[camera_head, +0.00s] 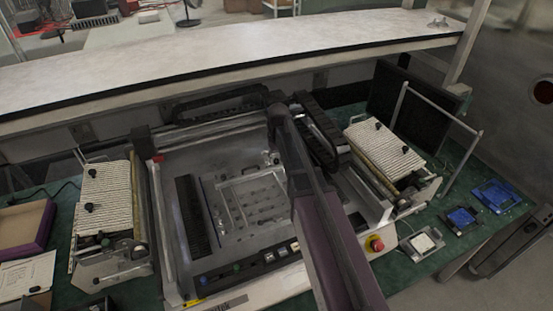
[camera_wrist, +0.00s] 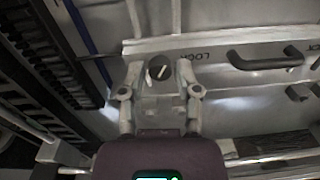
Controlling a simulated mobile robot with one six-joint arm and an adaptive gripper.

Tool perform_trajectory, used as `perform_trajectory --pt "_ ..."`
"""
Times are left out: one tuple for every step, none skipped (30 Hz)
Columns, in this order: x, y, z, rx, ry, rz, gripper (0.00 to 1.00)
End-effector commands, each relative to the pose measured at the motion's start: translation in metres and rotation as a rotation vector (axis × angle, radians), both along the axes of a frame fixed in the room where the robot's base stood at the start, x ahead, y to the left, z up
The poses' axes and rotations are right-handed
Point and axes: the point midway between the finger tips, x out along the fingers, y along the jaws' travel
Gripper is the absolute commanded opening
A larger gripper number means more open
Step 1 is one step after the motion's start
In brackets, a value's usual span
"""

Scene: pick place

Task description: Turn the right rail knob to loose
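In the wrist view a round dark knob (camera_wrist: 159,68) with a white mark sits on a pale metal rail plate (camera_wrist: 215,74), beside upside-down lettering that seems to read LOCK. My gripper (camera_wrist: 157,74) is open, with one finger on each side of the knob. A gap seems to show between the knob and each finger; contact cannot be told. In the head view my arm reaches over the printer-like machine (camera_head: 172,222), and my gripper and the knob cannot be made out there.
A dark bar handle (camera_wrist: 265,60) stands on the plate to the right of the knob. In the head view a red emergency button (camera_head: 376,244) is on the machine's front right. Feeder banks (camera_head: 103,200) flank the machine. A long shelf (camera_head: 230,48) runs behind.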

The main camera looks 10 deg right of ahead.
Motion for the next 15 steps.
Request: perform_trajectory --pt "0.0 0.0 0.0 0.0 0.0 0.0 0.13" --pt "0.0 0.0 0.0 0.0 0.0 0.0 0.04" --pt "0.0 0.0 0.0 0.0 0.0 0.0 0.0" --pt "0.0 0.0 0.0 0.0 0.0 0.0 0.0" --pt "0.0 0.0 -0.0001 0.0 0.0 0.0 0.0" --pt "0.0 0.0 -0.0001 0.0 0.0 0.0 0.0" --pt "-0.0001 0.0001 -0.0001 0.0 0.0 0.0 0.0" --pt "-0.0001 0.0 -0.0001 0.0 0.0 0.0 0.0" --pt "-0.0001 0.0 -0.0001 0.0 0.0 0.002 0.0" --pt "-0.0001 0.0 -0.0001 0.0 0.0 0.003 0.0" --pt "-0.0001 0.0 -0.0001 0.0 0.0 0.005 0.0" --pt "-0.0001 0.0 -0.0001 0.0 0.001 0.009 0.0" --pt "-0.0001 0.0 -0.0001 0.0 0.001 0.014 0.0" --pt "-0.0001 0.0 -0.0002 0.0 0.0 0.019 0.0" --pt "-0.0001 0.0 -0.0002 0.0 0.0 0.027 0.0"
